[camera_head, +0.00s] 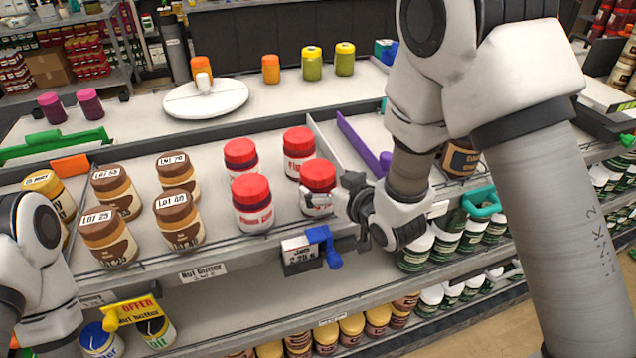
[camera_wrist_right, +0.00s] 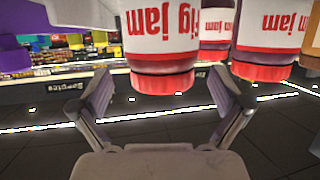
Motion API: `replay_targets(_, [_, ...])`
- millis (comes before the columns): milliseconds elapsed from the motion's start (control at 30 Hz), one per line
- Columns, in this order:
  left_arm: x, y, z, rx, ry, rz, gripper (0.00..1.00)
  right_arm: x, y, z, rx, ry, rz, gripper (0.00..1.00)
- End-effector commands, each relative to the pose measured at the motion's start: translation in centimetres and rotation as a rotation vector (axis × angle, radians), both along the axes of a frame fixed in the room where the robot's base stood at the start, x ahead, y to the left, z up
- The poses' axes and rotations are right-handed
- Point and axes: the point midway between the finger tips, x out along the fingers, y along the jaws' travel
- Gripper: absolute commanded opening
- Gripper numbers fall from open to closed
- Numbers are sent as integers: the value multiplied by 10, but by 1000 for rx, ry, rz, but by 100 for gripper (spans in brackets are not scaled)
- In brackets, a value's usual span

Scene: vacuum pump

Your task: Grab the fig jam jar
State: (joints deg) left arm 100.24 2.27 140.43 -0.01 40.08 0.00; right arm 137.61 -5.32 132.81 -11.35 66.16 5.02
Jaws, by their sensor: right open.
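Several fig jam jars with red lids and white labels stand upright on the shelf in the head view: front right (camera_head: 318,176), front left (camera_head: 252,203), back left (camera_head: 241,157) and back right (camera_head: 299,153). My right gripper (camera_head: 338,200) is open at the right side of the front-right jar, overlapping part of it. In the right wrist view, which looks upside down, a fig jam jar (camera_wrist_right: 160,45) shows between and beyond the spread fingers (camera_wrist_right: 158,95); contact cannot be told. Of my left arm only links show at the lower left; its gripper is out of view.
Brown-lidded nut butter jars (camera_head: 180,220) stand to the left. A clear divider (camera_head: 335,148) and purple strip (camera_head: 362,145) are behind the gripper. A price tag with a blue clip (camera_head: 322,245) hangs on the front edge. A white round stand (camera_head: 215,100) is at the back.

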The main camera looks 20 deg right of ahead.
Motion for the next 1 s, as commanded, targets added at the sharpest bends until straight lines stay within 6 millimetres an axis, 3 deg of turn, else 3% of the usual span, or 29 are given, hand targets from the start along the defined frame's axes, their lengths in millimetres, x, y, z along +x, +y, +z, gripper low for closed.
replay_targets(33, [0, 0, 10, 0, -1, 0, 40, 9, 4, 0, -1, 2, 2, 100])
replay_targets(133, [1, 0, 13, 0, -2, 0, 40, 23, 7, -7, 0, 0, 1, 100])
replay_targets(367, [1, 0, 11, 0, -2, 0, 40, 27, 7, -11, 0, 2, 0, 100])
replay_targets(467, [1, 0, 11, 0, -1, 0, 40, 27, 7, -11, 0, 2, 0, 72])
replay_targets(600, [1, 0, 11, 0, -1, 0, 40, 27, 7, -11, 0, 2, 0, 24])
replay_targets(1000, [1, 0, 10, 0, -2, 0, 40, 27, 7, -3, 0, 0, 0, 24])
